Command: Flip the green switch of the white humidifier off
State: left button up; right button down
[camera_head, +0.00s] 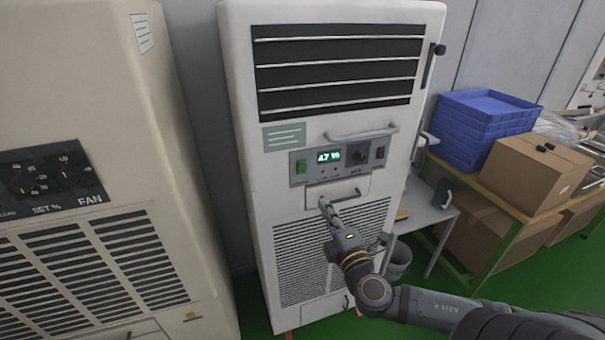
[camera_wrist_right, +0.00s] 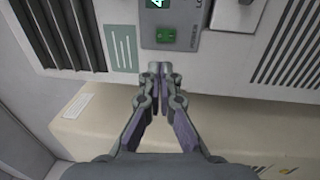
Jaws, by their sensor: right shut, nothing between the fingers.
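The white humidifier (camera_head: 240,130) stands upright in the middle of the head view. Its grey control panel carries a lit display (camera_head: 329,156) and, at the panel's left end, the green switch (camera_head: 302,167). The green switch also shows in the right wrist view (camera_wrist_right: 165,36), just beyond my fingertips. My right gripper (camera_head: 323,202) is shut and empty, below and slightly right of the switch in the head view. Its fingertips also show together in the wrist view (camera_wrist_right: 160,70); they appear apart from the switch. My left gripper is not in view.
A dark switch (camera_head: 381,153) and a knob (camera_head: 358,154) share the panel, with a handle bar (camera_head: 362,133) above. A beige machine (camera_head: 90,110) stands close on the left. Blue crates (camera_head: 484,125) and a cardboard box (camera_head: 535,175) sit on a bench at right.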

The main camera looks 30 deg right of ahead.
jog(key=shift+w+d, duration=0.1)
jog(key=b, duration=0.2)
send_near(303, 165)
jog(key=p+x, duration=0.3)
jog(key=x, duration=0.3)
jog(key=shift+w+d+f, duration=0.1)
jog(key=shift+w, duration=0.35)
jog(key=shift+w+d+r+p, duration=0.1)
jog(key=shift+w+r+p, duration=0.2)
jog(key=shift+p, duration=0.05)
jog(key=shift+s+f, duration=0.1)
